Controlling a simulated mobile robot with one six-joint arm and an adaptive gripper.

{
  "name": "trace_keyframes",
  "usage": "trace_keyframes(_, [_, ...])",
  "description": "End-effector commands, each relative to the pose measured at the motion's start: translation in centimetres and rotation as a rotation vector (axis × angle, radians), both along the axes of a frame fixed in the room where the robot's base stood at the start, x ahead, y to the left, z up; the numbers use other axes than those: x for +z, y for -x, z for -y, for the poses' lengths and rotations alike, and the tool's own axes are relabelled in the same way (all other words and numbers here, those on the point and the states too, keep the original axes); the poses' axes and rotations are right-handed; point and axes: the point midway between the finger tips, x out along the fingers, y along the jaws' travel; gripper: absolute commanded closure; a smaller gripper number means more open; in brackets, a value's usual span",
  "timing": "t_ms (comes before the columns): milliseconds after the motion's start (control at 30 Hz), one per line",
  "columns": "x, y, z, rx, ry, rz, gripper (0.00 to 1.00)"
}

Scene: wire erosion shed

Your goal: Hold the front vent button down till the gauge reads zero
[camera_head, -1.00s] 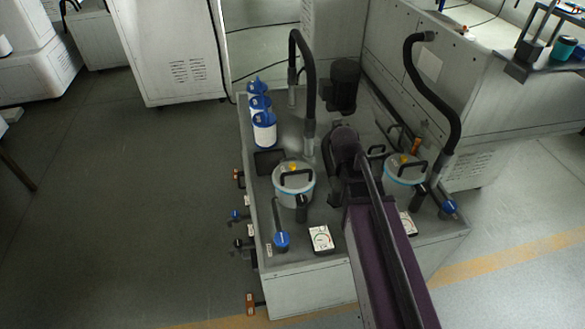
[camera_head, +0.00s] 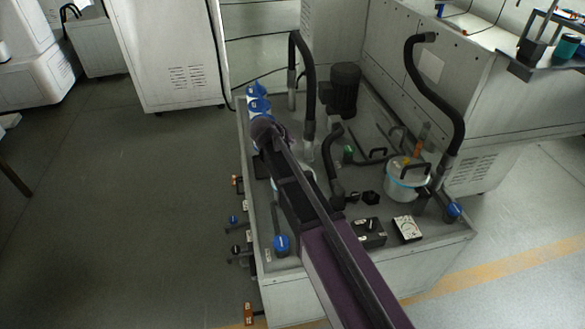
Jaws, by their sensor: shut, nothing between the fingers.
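A pale canister (camera_head: 405,190) with a blue band and a black lid handle stands on the right of the grey bench. A second, left canister (camera_head: 308,172) is almost wholly hidden behind my arm; only slivers of it show. I cannot tell which is the front one, and no vent button can be made out clearly now. A white-faced gauge (camera_head: 407,229) sits near the bench's front right edge; its needle is too small to read. The gauge to its left is hidden by my arm. My gripper is hidden; my wrist is over the bench's left side.
A black box with a knob (camera_head: 369,232) lies left of the gauge. A blue knob (camera_head: 281,244) is at the front left. Black hoses (camera_head: 440,95) arch up behind the canisters, near a dark motor (camera_head: 344,90). Blue-topped containers (camera_head: 257,100) stand at the back left. Open floor lies left.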

Motion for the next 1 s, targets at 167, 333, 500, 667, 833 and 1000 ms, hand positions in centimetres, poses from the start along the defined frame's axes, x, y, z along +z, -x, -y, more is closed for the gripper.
trace_keyframes(167, [-0.1, 0.0, 0.0, 0.000, -0.001, -0.001, 1.00])
trace_keyframes(333, [-0.5, 0.0, 0.0, -0.001, -0.001, -0.002, 1.00])
trace_keyframes(500, [-1.4, 0.0, 0.0, 0.000, 0.000, -0.002, 1.00])
trace_keyframes(667, [-2.7, 0.1, 0.0, 0.000, 0.000, -0.002, 1.00])
trace_keyframes(833, [-4.2, 0.1, -0.1, 0.001, -0.001, -0.002, 1.00])
trace_keyframes(1000, [-5.6, 0.1, -0.1, 0.001, -0.001, -0.002, 1.00])
